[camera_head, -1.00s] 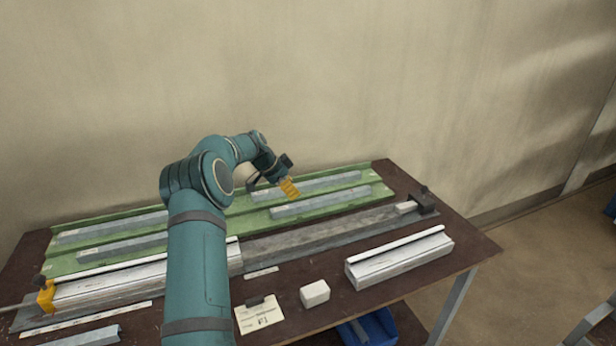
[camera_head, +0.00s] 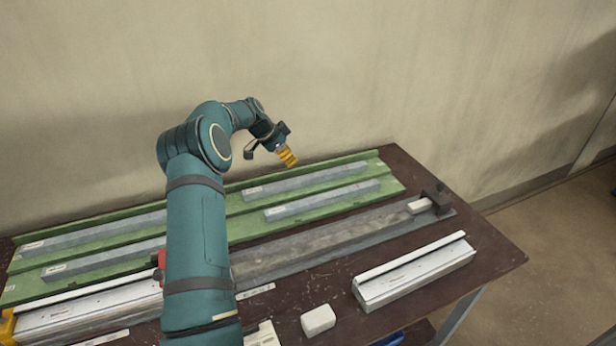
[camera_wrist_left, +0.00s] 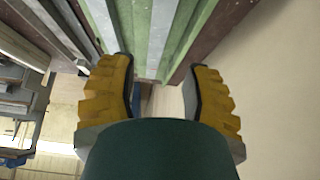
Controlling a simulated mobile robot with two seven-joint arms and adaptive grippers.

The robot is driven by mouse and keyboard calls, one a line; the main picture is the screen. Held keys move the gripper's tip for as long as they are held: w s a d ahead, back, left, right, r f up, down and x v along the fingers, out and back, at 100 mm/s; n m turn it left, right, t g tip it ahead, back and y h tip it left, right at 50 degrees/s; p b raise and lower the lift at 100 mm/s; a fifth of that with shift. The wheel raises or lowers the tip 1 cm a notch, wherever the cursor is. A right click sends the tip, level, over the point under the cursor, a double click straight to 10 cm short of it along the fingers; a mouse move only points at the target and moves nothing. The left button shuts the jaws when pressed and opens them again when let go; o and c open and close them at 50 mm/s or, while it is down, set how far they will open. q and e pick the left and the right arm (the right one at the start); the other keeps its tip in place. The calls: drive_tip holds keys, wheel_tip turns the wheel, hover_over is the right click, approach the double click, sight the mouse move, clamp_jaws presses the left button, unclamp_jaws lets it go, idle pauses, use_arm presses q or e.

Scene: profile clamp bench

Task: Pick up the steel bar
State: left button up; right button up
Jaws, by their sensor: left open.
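Several grey steel bars lie in a green rack (camera_head: 240,207) on the bench. One is at the back right (camera_head: 305,181), one at the front right (camera_head: 322,199), and others lie to the left, partly behind my arm. I cannot tell which one the task means. My left gripper (camera_head: 270,151), with yellow fingers, is open and empty above the back edge of the rack, apart from the bars. In the left wrist view its fingers (camera_wrist_left: 163,66) are spread, with the green rack and grey bar strips beyond them. My right gripper is not in view.
A long grey rail (camera_head: 330,236) with a dark end stop (camera_head: 436,197) runs in front of the rack. A pale profile (camera_head: 415,272) and a white block (camera_head: 318,319) lie on the brown bench. The wall is close behind the rack.

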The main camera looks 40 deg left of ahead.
sight(308, 177)
use_arm(q)
drive_tip(key=x, duration=1.2)
drive_tip(key=shift+w+d+f+b, duration=0.15)
drive_tip(key=shift+f+b, duration=0.15)
drive_tip(key=shift+f, duration=0.05)
clamp_jaws()
drive_tip(key=shift+r, duration=0.1)
